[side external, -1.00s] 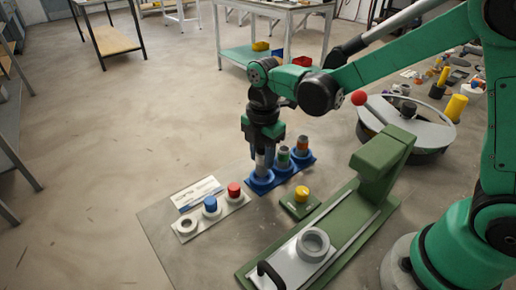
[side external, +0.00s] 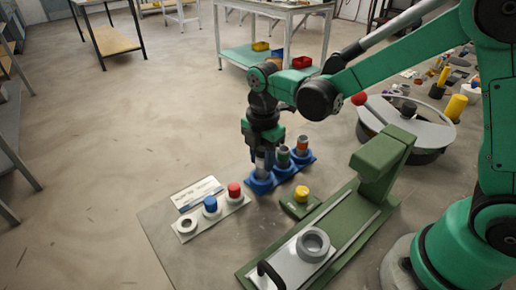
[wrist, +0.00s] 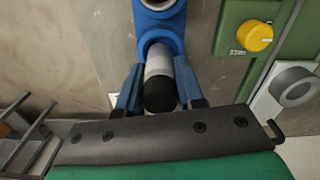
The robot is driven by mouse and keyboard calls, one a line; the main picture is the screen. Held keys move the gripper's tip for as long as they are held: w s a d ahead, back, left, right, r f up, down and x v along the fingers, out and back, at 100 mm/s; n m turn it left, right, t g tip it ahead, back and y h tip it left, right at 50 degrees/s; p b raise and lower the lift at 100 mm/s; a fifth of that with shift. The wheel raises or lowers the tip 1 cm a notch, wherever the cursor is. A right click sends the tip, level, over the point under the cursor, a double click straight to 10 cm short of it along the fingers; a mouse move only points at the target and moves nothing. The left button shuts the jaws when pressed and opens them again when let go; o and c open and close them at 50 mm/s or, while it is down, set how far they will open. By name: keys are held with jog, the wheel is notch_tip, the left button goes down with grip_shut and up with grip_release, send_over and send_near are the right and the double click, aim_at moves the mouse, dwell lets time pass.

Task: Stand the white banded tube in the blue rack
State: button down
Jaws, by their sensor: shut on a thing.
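My gripper (side external: 261,163) is shut on the white banded tube, pointing down over the left end of the blue rack (side external: 262,186). In the wrist view, the tube (wrist: 159,64) shows a white-grey body and a black end between the two blue fingers of my gripper (wrist: 160,76). Its far end meets the leftmost blue socket of the rack (wrist: 172,22); how deep it sits is hidden. A green-banded tube (side external: 283,158) and an orange-banded tube (side external: 302,145) stand upright in the other two sockets.
A yellow knob (side external: 301,192) on a green base is close at right. A green fixture (side external: 345,225) stands beyond it.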

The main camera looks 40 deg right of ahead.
jog(key=shift+f, duration=0.8)
jog(key=shift+c, duration=1.5)
grip_release()
jog(key=shift+r, duration=0.1)
jog(key=shift+r, duration=0.65)
